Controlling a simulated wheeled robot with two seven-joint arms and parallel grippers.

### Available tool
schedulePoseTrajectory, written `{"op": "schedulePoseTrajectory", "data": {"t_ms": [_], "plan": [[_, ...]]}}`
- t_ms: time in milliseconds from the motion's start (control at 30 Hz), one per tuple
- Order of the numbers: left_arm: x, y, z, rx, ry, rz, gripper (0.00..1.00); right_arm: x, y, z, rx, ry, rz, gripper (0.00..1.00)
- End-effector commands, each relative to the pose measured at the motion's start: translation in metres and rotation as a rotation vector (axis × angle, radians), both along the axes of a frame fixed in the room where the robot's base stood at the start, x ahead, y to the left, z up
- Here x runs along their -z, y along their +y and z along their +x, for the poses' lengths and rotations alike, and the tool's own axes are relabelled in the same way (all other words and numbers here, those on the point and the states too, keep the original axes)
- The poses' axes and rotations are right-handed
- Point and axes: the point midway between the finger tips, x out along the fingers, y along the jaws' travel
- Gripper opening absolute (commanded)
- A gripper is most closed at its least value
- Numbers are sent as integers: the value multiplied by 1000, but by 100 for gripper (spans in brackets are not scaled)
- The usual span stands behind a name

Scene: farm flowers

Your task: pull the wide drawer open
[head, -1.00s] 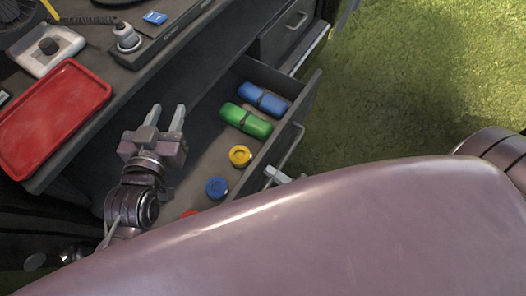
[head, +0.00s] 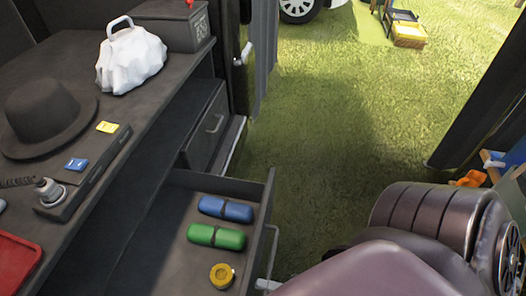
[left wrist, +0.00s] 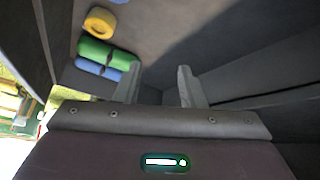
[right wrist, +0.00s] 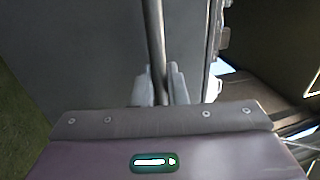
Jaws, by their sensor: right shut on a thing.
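The wide drawer (head: 259,232) is pulled out from under the dark workbench, its inside showing. A blue roll (head: 226,209), a green roll (head: 216,237) and a yellow ring (head: 222,276) lie in it. My right gripper (head: 268,285) is at the drawer's front, mostly hidden by my arm. In the right wrist view its fingers (right wrist: 160,86) are closed around the upright-looking handle bar (right wrist: 154,35). My left gripper (left wrist: 160,88) is open and empty over the drawer's inside in the left wrist view; it is outside the head view.
On the workbench are a black hat (head: 48,112), a white bag (head: 130,58), a dark box (head: 178,22) and a red tray (head: 14,262). Open grass (head: 330,150) lies to the right.

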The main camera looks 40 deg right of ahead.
Motion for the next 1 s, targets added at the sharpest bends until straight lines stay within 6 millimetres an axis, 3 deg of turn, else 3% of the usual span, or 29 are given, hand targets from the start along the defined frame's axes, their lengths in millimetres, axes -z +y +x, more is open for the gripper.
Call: {"op": "schedulePoseTrajectory", "data": {"t_ms": [267, 300, 400, 733, 1000], "plan": [[0, 0, 0, -1, 0, 1, 36, 1, 0, 0, 0, 2, 0, 0], [0, 0, 0, -1, -1, 0, 36, 1, 0, 0, 0, 2, 0, 18], [0, 0, 0, -1, -1, 0, 36, 1, 0, 0, 0, 2, -1, 30], [0, 0, 0, -1, -2, 0, 36, 1, -2, -4, -1, 2, -1, 30], [0, 0, 1, -1, -6, -2, 36, 11, -27, -37, -2, 4, -3, 30]]}}
